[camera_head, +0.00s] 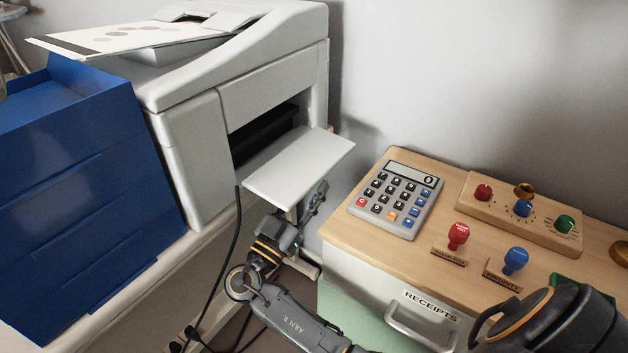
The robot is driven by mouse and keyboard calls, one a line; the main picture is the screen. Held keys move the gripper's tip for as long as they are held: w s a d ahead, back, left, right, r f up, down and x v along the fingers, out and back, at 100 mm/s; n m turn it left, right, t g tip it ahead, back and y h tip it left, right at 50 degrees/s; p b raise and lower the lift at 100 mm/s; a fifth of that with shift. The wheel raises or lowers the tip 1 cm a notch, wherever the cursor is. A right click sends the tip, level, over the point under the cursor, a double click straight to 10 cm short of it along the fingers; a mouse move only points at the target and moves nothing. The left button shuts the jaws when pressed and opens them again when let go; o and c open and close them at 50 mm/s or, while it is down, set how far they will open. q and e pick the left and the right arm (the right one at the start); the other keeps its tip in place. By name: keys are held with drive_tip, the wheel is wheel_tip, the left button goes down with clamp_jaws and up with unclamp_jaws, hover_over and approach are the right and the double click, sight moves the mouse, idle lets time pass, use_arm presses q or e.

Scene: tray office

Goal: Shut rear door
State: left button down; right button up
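The rear door (300,165) is a pale flat flap on the side of the grey printer (180,150). It is open, folded down and sticking out to the right, roughly level. Behind it a dark opening shows in the printer's side. My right gripper (316,198) is below the door, near its lower right edge. The door hides part of the gripper, and I cannot tell whether the fingers touch it or how far apart they are. My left gripper is not in view.
A wooden-topped cabinet (350,230) stands right of the door, with a calculator (399,198), a knob panel (535,222) and red and blue stamps. Its drawer is labelled RECEIPTS. Blue trays (80,190) stand left. A black cable (238,225) hangs beside my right arm.

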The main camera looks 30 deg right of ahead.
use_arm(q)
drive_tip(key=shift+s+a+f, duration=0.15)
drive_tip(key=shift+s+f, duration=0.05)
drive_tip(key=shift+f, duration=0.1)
use_arm(e)
drive_tip(key=shift+x, duration=0.95)
drive_tip(key=shift+c, duration=0.2)
clamp_jaws()
drive_tip(key=shift+d, duration=0.1)
